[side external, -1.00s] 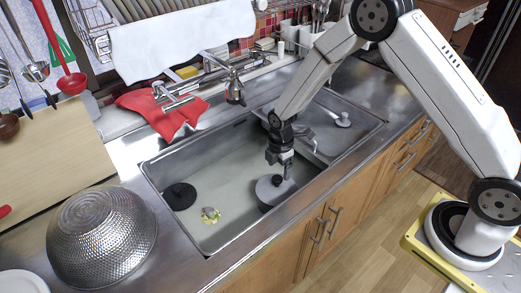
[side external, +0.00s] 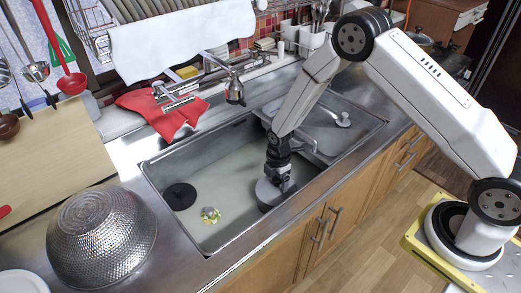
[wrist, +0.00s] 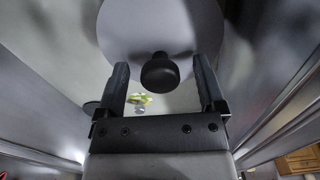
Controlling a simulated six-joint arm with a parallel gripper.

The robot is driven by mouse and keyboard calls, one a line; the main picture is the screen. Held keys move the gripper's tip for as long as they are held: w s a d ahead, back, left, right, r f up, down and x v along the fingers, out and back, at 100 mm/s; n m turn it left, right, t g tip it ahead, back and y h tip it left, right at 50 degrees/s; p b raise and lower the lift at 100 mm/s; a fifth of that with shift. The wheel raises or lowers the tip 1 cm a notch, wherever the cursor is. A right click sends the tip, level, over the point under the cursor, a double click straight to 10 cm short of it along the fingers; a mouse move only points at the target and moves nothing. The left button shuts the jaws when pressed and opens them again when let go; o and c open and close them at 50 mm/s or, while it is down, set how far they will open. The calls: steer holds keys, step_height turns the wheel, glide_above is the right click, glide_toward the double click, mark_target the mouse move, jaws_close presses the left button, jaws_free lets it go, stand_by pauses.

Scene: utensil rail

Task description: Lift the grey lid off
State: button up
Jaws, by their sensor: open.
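The grey lid (side external: 268,198) is in the right part of the sink, round and flat, partly hidden by my gripper in the side view. In the wrist view the lid (wrist: 150,25) fills the top middle, with its black knob (wrist: 160,72) in front of it. My gripper (side external: 279,184) points down over the lid, low in the sink. In the wrist view my gripper (wrist: 161,80) is open, one finger on each side of the knob, with visible gaps between. I cannot tell what is under the lid.
The sink (side external: 235,240) has raised metal walls close around my gripper. A black disc (side external: 180,196) and a yellow-green item (side external: 210,215) lie at the left of the sink. The faucet (side external: 235,88) stands behind, and a metal colander (side external: 100,240) is on the left counter.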

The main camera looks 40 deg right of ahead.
mark_target(277, 178)
stand_by(0.4)
jaws_close()
steer(key=shift+r, duration=0.15)
steer(key=shift+r, duration=4.85)
